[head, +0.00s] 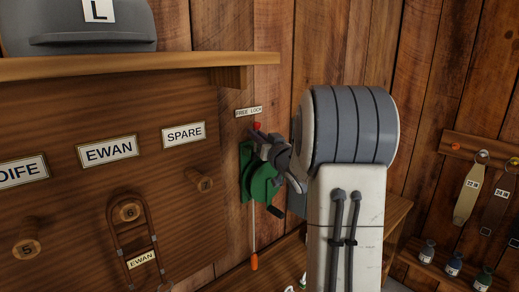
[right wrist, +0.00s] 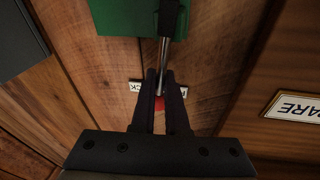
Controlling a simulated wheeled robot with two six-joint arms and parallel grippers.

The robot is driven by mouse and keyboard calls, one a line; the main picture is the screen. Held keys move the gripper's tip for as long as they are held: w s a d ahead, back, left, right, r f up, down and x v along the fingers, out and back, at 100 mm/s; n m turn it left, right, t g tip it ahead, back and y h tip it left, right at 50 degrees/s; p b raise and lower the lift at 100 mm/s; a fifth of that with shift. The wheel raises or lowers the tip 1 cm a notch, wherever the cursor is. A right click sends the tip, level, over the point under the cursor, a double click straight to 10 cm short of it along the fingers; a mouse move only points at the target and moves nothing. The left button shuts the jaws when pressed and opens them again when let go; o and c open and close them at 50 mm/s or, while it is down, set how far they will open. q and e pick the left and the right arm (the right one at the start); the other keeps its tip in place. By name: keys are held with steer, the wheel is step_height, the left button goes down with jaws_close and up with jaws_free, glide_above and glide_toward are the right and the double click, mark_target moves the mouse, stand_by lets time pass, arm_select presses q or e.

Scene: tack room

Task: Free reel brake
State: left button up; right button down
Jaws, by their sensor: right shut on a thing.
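The green reel (head: 262,185) is mounted on the plank wall, with a crank at its lower right. Its brake lever ends in a red knob (head: 256,126) just below the FREE LOCK label (head: 249,112). My right gripper (head: 262,140) is at the top of the reel. In the right wrist view, its two fingers (right wrist: 163,98) are shut on the metal lever (right wrist: 164,52), with the red knob (right wrist: 159,104) between them. The fingers and lever cover the middle of the label (right wrist: 135,86). The green housing (right wrist: 125,14) shows beyond. My left gripper is not in view.
A wooden shelf (head: 150,66) with a grey helmet (head: 88,25) juts out at upper left. Name plates and pegs are on the board below it. An orange handle (head: 254,262) hangs under the reel. Bottles (head: 454,263) and hanging straps (head: 468,195) are at right.

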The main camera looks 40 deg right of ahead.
steer(key=shift+a+n+b, duration=0.4)
steer(key=shift+n+b, duration=0.4)
steer(key=shift+b, duration=0.1)
steer(key=c, duration=0.9)
jaws_free()
steer(key=s+b, duration=0.1)
steer(key=s, duration=0.2)
steer(key=s+f+b, duration=0.1)
steer(key=s, duration=0.3)
steer(key=s+a+b, duration=0.1)
steer(key=s, duration=0.2)
steer(key=shift+s+a+f, duration=0.1)
steer(key=shift+s+f, duration=0.1)
steer(key=shift+f, duration=0.15)
